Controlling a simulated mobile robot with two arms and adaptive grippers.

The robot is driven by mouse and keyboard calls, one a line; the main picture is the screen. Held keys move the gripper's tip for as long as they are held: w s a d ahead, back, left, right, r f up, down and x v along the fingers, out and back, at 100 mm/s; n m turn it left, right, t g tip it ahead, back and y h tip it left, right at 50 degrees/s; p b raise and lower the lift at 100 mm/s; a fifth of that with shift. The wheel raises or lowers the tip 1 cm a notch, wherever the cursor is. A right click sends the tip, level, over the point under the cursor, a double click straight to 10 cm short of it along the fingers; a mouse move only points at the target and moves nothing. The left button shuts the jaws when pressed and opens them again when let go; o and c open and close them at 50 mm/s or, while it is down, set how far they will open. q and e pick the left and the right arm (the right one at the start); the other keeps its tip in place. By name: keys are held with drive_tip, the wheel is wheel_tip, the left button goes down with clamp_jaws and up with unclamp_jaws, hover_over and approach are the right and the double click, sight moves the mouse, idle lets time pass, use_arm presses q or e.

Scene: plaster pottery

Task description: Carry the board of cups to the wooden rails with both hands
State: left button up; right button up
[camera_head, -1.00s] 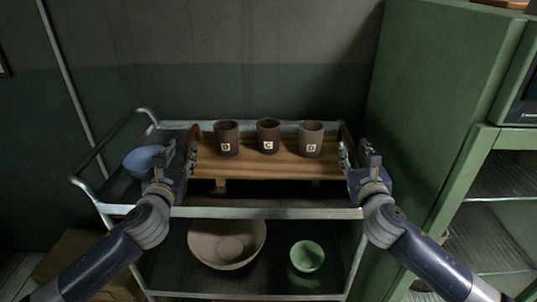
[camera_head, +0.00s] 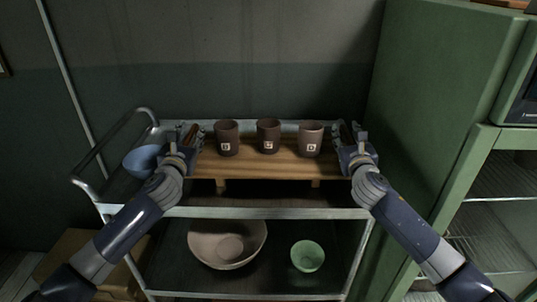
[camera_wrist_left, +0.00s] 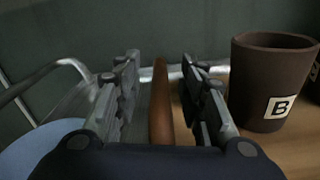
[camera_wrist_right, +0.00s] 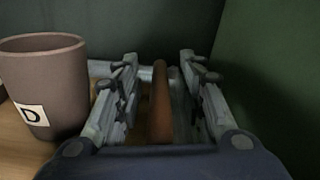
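The wooden board (camera_head: 270,170) lies on the top shelf of a metal cart and bears three brown cups: a left cup (camera_head: 227,138), a middle cup (camera_head: 268,136) and a right cup (camera_head: 310,139). My left gripper (camera_head: 190,133) is at the board's left end. In the left wrist view its fingers are open, with the brown handle (camera_wrist_left: 161,105) between them and gaps on both sides. My right gripper (camera_head: 347,132) is at the right end. In the right wrist view its fingers are open around the other handle (camera_wrist_right: 160,105). Cup B (camera_wrist_left: 272,82) and cup D (camera_wrist_right: 46,84) stand close beside the grippers.
A blue bowl (camera_head: 143,161) sits left of my left gripper on the cart (camera_head: 270,213). A large beige bowl (camera_head: 228,243) and a green bowl (camera_head: 307,256) are on the lower shelf. A green cabinet (camera_head: 435,90) stands close on the right. No wooden rails are clearly identifiable.

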use_arm(q)
clamp_jaws()
use_arm(e)
clamp_jaws()
use_arm(q)
drive_tip(key=shift+r, duration=0.2)
use_arm(e)
drive_tip(key=shift+r, duration=0.2)
use_arm(q)
drive_tip(key=shift+w, duration=0.15)
use_arm(e)
drive_tip(key=shift+w, duration=0.15)
use_arm(q)
drive_tip(key=shift+r, duration=0.1)
use_arm(e)
drive_tip(key=shift+r, duration=0.1)
